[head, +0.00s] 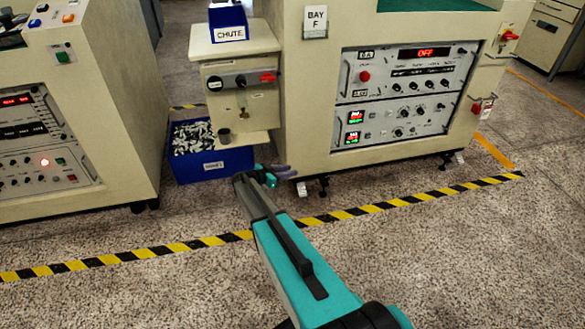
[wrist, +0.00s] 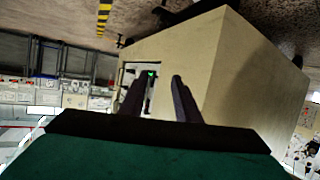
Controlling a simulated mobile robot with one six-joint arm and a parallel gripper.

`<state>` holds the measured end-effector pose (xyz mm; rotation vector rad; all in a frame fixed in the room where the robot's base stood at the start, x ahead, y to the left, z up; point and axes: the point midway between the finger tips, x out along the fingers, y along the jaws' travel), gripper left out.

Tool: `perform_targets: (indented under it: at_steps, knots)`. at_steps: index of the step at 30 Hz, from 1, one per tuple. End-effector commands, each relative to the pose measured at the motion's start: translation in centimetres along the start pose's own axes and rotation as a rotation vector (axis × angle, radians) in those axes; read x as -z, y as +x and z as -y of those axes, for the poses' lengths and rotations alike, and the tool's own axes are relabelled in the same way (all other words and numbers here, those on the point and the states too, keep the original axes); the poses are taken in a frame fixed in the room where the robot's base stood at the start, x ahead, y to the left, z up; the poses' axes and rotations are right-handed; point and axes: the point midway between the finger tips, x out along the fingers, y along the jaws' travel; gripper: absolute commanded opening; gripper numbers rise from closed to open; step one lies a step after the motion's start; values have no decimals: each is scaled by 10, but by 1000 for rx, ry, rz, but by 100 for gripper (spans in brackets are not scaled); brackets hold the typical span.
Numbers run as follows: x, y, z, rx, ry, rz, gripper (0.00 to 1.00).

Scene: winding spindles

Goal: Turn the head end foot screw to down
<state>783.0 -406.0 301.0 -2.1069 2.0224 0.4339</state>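The bay F machine (head: 310,90) is a beige cabinet standing on small dark feet. One dark foot (head: 323,185) with a pale tag beside it (head: 302,189) shows under its near left corner, and another foot (head: 446,162) with a pale tag is under its right part. I cannot read the tags or tell which foot is the head end one. My gripper (head: 282,171) is low in front of the near left corner, just left of the near foot and apart from it. In the wrist view its two dark fingers (wrist: 158,80) are spread with nothing between them.
A blue bin (head: 210,170) of small metal parts stands left of my gripper, below the chute stand (head: 235,55). A second cabinet (head: 85,110) is at left. Yellow-black floor tape (head: 340,215) crosses in front. The speckled floor at front right is clear.

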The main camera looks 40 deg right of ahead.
Motion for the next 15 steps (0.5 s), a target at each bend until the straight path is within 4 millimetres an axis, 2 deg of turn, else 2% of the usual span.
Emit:
perform_targets:
  at_steps: [1, 15]
  knots:
    - [13, -10, -2, 15, -9, -4, 30]
    - [57, -74, 2, 205, -88, -61, 30]
